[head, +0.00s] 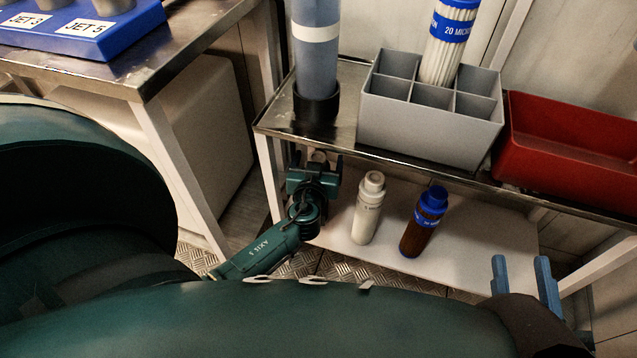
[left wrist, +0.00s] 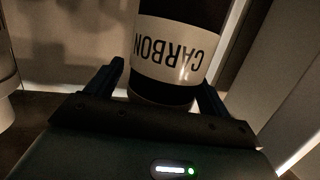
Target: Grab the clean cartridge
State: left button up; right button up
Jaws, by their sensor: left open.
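A white pleated cartridge with a blue "20 MICRON" band (head: 440,66) stands in a back compartment of the grey divided box (head: 425,128) on the upper shelf. It looks clean; its top is cut off. My left gripper (head: 317,160) is low at the upper shelf's front edge, left of and below the box, away from the cartridge. In the left wrist view, its open fingers (left wrist: 163,88) are either side of a dark cylinder labelled "CARBON" (left wrist: 178,50); contact is unclear. My right gripper (head: 524,274) shows two blue fingers apart, with nothing visible between them.
A blue-grey cylinder with a white band (head: 316,65) stands in a black base left of the box. A red bin (head: 570,150) is at right. A white bottle (head: 368,208) and a brown, blue-capped bottle (head: 424,222) stand on the lower shelf. A steel table (head: 190,50) is at left.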

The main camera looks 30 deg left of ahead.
pick_arm(q)
jog(key=shift+c, duration=0.5)
jog(key=c, duration=1.5)
jog(key=shift+r, duration=0.1)
jog(key=shift+c, duration=0.3)
